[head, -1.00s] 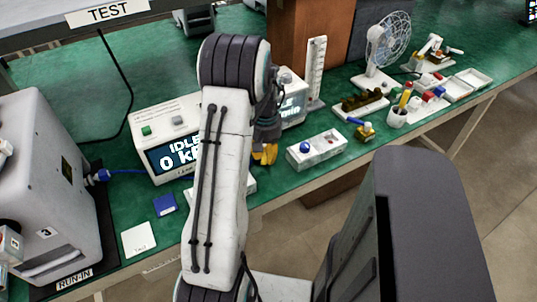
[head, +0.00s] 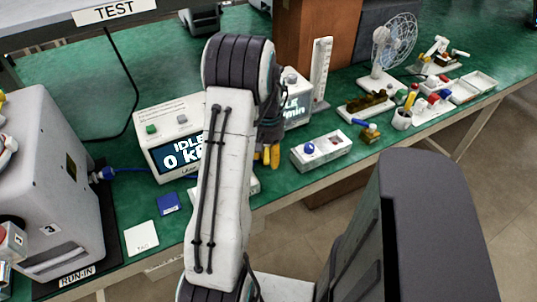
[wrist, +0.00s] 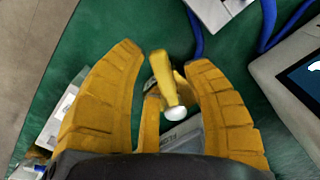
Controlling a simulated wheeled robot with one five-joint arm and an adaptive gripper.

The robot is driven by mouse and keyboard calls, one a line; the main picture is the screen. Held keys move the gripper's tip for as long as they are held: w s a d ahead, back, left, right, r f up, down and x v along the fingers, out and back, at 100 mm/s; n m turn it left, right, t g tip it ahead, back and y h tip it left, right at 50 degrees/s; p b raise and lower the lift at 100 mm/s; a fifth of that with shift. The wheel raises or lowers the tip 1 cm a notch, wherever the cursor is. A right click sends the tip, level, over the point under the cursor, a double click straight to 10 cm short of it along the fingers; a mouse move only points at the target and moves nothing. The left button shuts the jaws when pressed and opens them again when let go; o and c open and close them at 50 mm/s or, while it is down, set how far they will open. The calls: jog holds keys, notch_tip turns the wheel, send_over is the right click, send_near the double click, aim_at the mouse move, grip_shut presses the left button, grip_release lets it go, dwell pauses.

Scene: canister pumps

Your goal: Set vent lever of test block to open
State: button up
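My gripper (wrist: 170,75) is open in the wrist view, with one ribbed yellow finger on each side. Between the fingers is a smooth yellow lever-like part (wrist: 163,75) with a pale rounded end, apart from the right finger. Another yellow piece stands close to its left; I cannot tell whether they are joined. A grey lettered surface (wrist: 185,133) shows below, partly hidden by my gripper. In the head view my gripper (head: 271,156) points down beside a low white block (head: 255,186), mostly hidden behind my arm. The lever's setting cannot be read.
A display box reading IDLE (head: 170,115) stands left of my arm. A white box with a blue knob (head: 322,151) is to the right, with a brass valve (head: 370,134) beyond. A blue square (head: 168,204) and a white tag (head: 141,238) lie near the front edge.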

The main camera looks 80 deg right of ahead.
aim_at(268, 156)
jog(key=shift+o, duration=0.3)
jog(key=shift+r, duration=0.1)
jog(key=shift+d+r, duration=0.1)
jog(key=shift+r, duration=0.15)
notch_tip(268, 156, up, 11)
jog(key=shift+r, duration=0.2)
dwell(0.8)
